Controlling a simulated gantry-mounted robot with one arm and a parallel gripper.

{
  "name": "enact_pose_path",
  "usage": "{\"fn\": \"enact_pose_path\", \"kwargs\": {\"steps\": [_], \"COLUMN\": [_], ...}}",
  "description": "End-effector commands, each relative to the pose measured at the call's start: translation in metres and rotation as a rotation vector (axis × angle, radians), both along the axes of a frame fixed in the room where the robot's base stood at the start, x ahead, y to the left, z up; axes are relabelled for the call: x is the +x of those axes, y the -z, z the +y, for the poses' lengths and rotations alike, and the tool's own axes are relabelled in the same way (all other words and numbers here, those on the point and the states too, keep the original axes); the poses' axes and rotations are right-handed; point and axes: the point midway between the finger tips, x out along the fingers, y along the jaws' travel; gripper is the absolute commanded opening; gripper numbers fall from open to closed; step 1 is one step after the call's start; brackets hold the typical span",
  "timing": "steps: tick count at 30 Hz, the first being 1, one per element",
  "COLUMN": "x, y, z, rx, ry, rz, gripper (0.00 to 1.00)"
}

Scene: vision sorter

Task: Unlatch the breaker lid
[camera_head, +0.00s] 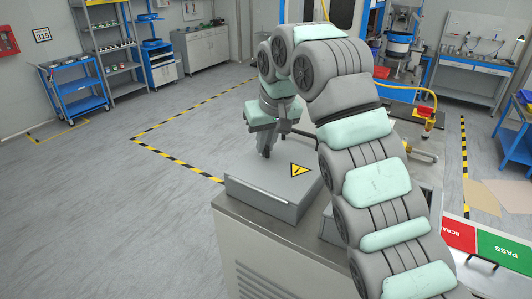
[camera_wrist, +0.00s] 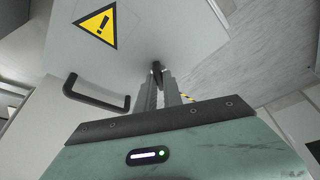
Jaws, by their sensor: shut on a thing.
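The breaker lid (camera_head: 262,181) is a flat grey cover with a yellow warning triangle, on top of a cabinet in the head view. In the wrist view the lid (camera_wrist: 185,28) fills the upper middle, with a black bar handle (camera_wrist: 97,97) at its left. The lid looks closed.
The grey cabinet (camera_head: 255,237) stands below the lid. A red SCRAP panel (camera_head: 457,236) and a green PASS panel (camera_head: 503,251) lie at the right. A red-and-yellow fixture (camera_head: 426,114) is behind my arm. The floor left of the cabinet is clear.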

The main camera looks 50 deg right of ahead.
Motion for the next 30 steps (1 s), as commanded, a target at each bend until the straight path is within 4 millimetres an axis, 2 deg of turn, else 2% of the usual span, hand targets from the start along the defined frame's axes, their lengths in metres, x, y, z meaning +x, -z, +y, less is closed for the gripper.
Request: {"fn": "enact_pose_path", "kwargs": {"steps": [9, 23, 24, 30], "x": [0.0005, 0.0005, 0.0005, 0.0005], "y": [0.0008, 0.0009, 0.0009, 0.0005], "z": [0.0009, 0.0008, 0.0008, 0.0007], "rx": [0.002, 0.002, 0.002, 0.001], "ry": [0.113, 0.130, 0.130, 0.130], "rz": [0.001, 0.001, 0.001, 0.000], "gripper": [0.00, 0.00, 0.12, 0.28]}}
